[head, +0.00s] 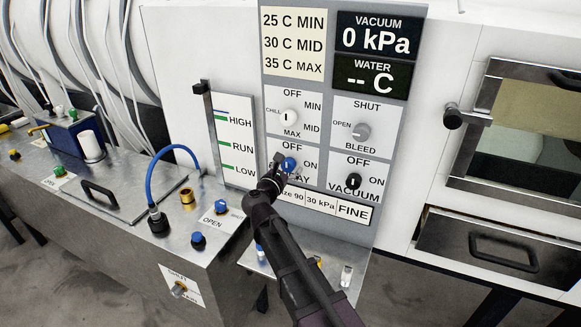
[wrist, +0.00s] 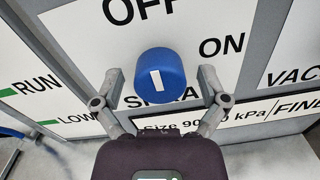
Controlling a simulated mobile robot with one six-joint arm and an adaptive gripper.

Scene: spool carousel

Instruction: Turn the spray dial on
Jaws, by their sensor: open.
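The spray dial is a round blue knob (head: 289,164) on the grey control panel (head: 325,205), below the chill dial. It also shows in the wrist view (wrist: 160,72). Its white mark stands nearly upright in the wrist view, toward the OFF label (wrist: 140,8); the ON label (wrist: 222,46) is to its right. My gripper (head: 284,167) is open at the dial, with one finger on its left and one on its right in the wrist view (wrist: 161,78). Whether the fingers touch the knob I cannot tell. The SPRAY label is partly hidden by my gripper.
A white chill dial (head: 289,117) sits above, a grey bleed dial (head: 361,131) at upper right, and a black vacuum dial (head: 353,181) to the right. A level gauge (head: 236,140) stands left of the panel. A metal bench (head: 120,215) with a blue hose is further left.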

